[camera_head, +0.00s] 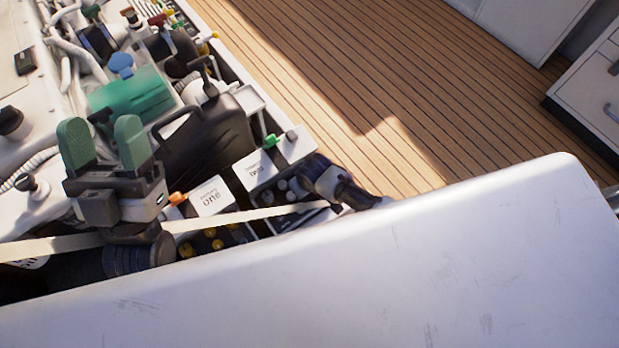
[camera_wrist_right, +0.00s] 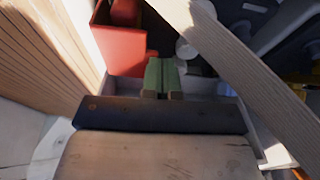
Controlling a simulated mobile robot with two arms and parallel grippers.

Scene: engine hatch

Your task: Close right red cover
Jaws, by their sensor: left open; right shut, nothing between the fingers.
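A red box-like part (camera_wrist_right: 122,52), which looks like the red cover, shows at the top of the right wrist view. A second red piece (camera_wrist_right: 126,12) is above it; I cannot tell whether the cover is open or shut. My right gripper (camera_wrist_right: 161,76) is shut and empty, its green fingers just right of the red part; contact cannot be made out. In the head view my right arm's dark wrist is at the bay's right end, with its fingers hidden. The red part is not clearly seen there. My left gripper (camera_head: 103,143) is open and empty above the engine bay.
A large pale hatch panel (camera_head: 400,270) fills the foreground of the head view. A pale strap or bar (camera_head: 260,212) crosses the bay. A black canister (camera_head: 205,135), green engine part (camera_head: 130,95) and labelled white box (camera_head: 210,196) crowd it. Wooden deck (camera_head: 330,70) beyond is clear.

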